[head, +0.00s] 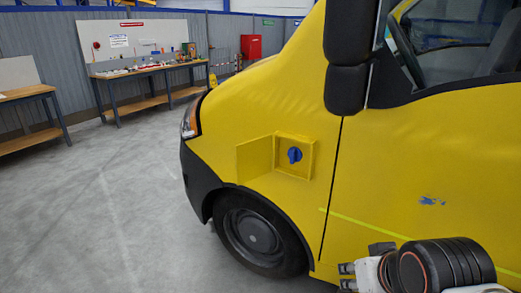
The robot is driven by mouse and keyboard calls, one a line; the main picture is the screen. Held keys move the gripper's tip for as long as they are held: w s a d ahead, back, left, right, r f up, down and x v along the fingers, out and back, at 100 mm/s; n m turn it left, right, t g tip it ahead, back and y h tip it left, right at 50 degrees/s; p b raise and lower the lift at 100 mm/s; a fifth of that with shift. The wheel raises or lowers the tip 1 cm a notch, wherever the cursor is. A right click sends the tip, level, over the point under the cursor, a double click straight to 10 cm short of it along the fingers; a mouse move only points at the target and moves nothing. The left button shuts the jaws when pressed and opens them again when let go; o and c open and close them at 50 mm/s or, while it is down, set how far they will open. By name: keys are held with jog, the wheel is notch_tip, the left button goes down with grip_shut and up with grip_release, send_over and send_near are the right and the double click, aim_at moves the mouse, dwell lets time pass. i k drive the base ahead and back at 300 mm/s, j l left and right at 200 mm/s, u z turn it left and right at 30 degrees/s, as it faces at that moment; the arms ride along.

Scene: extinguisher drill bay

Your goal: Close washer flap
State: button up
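The washer flap (254,158) is a yellow square panel on the side of the yellow van, above the front wheel. It stands open, swung out to the left of a shallow square recess (306,160). A blue cap (294,155) sits inside the recess, in plain view. My gripper (347,277) is low at the right, in front of the van's door, below and to the right of the flap and well apart from it. Its small grey finger parts show, but I cannot tell whether it is open or shut.
The van's black mirror (346,60) juts out above and right of the recess. The front wheel (256,233) is below. Workbenches (150,68) and a red cabinet (251,46) stand at the back. Grey floor (90,215) to the left is clear.

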aim_at(253, 157)
jog(key=i+j+z, duration=0.1)
jog(key=z, duration=0.25)
jog(key=i+j+z, duration=0.1)
jog(key=j+z, duration=0.4)
jog(key=z, duration=0.2)
jog(key=i+j+z, duration=0.15)
jog(key=j+z, duration=0.15)
jog(key=j, duration=1.1)
jog(key=j+z, duration=0.25)
jog(key=j, duration=1.95)
jog(key=k+j+z, duration=0.1)
jog(key=k+j, duration=0.15)
jog(key=j, duration=0.15)
